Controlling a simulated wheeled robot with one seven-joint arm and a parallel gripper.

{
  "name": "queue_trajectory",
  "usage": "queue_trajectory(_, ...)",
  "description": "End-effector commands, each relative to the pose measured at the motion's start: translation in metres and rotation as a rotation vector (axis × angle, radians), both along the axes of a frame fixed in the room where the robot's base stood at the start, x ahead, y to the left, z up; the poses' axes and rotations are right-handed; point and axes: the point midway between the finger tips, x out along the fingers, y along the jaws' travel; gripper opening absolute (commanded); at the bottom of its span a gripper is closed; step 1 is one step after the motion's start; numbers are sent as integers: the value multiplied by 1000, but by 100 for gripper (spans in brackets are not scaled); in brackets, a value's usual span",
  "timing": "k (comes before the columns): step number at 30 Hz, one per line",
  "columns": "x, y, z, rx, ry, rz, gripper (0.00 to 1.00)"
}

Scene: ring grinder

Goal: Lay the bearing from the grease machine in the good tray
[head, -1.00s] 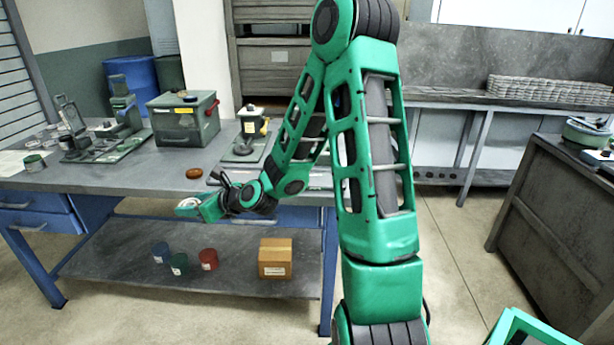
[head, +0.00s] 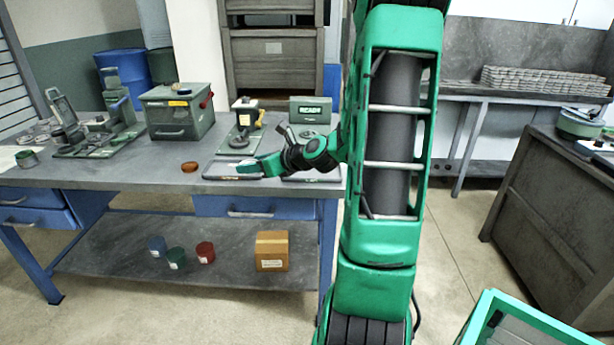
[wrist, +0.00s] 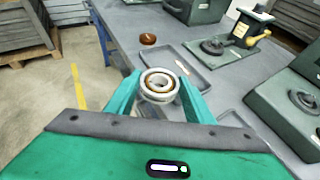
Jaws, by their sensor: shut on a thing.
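My gripper (head: 246,167) is over the front edge of the workbench, pointing left in the head view. In the wrist view its green fingers (wrist: 158,82) are shut on a pale metal ring bearing (wrist: 159,90), which has a brownish inner band. I cannot read which is the good tray.
A small machine with a yellow lever (head: 245,113) stands behind the trays, and a machine with a lit display (head: 310,110) stands to its right. A brown dish (head: 190,167) lies left of the tray. A green box (head: 178,112) is behind it.

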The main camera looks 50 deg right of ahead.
Motion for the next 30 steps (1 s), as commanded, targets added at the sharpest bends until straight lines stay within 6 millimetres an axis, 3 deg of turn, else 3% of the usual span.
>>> queue_trajectory(1,-15,-20,11,-4,-5,-28,19)
queue_trajectory(4,-41,-46,27,-6,-12,-60,19)
queue_trajectory(9,-70,-68,44,-10,-23,-89,19)
queue_trajectory(12,-76,-75,47,-10,-25,-94,19)
queue_trajectory(17,-77,-93,36,-7,-25,-96,19)
queue_trajectory(30,-73,-167,-8,-8,-25,-95,19)
